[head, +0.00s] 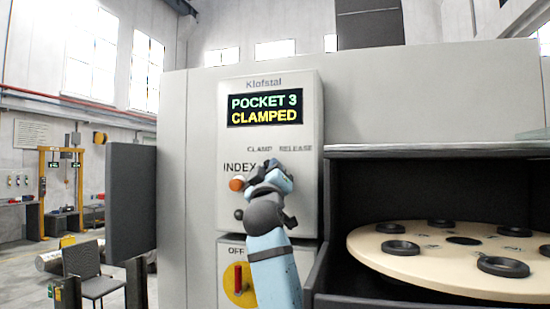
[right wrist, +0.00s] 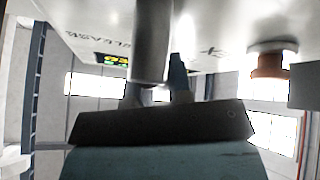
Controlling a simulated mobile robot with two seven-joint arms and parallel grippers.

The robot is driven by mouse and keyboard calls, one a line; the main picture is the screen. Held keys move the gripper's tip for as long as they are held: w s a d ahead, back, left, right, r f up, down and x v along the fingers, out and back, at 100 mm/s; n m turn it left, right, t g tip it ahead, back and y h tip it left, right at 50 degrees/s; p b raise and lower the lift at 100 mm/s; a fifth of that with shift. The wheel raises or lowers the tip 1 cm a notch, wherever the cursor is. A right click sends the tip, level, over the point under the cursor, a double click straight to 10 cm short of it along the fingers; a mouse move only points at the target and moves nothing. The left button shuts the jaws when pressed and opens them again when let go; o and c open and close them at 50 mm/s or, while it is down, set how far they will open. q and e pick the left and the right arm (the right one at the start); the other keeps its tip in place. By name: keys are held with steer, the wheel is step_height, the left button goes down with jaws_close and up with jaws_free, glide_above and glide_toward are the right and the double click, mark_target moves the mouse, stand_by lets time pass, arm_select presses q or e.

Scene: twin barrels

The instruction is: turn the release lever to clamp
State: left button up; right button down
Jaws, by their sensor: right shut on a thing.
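The pale control panel (head: 306,190) has the words CLAMP and RELEASE above my right gripper (head: 271,178). Its display (head: 265,108) reads POCKET 3 CLAMPED. My right gripper is against the panel front, below those words, and covers the lever in the head view. In the right wrist view my right gripper (right wrist: 162,88) is shut on the grey lever (right wrist: 153,40), a rod-like shape between its fingers. The lever's exact angle is hard to tell. My left gripper is not in view.
An orange button (head: 237,184) by INDEX and a dark knob (head: 238,214) sit just left of my gripper. A red switch (head: 238,278) is below. At right, a round table (head: 400,275) with several black rings stands in an open bay. A dark side panel (head: 132,200) is at left.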

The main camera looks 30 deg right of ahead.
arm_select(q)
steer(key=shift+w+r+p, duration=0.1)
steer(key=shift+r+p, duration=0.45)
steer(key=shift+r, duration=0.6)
arm_select(e)
steer(key=shift+w+a+f+n+y, duration=0.1)
steer(key=shift+n+y, duration=0.2)
steer(key=shift+n, duration=0.2)
steer(key=shift+w+n+y, duration=0.1)
steer(key=shift+n+y, duration=0.2)
steer(key=shift+n, duration=0.2)
steer(key=c, duration=1.1)
jaws_free()
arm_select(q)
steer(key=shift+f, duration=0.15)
arm_select(e)
steer(key=shift+o, duration=0.2)
steer(key=shift+s, duration=0.1)
steer(key=shift+s+a+f, duration=0.15)
steer(key=shift+a+f, duration=0.05)
steer(key=shift+f, duration=0.1)
arm_select(q)
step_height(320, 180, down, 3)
steer(key=b, duration=0.3)
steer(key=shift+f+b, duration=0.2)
steer(key=shift+b, duration=0.1)
arm_select(e)
steer(key=v, duration=1.3)
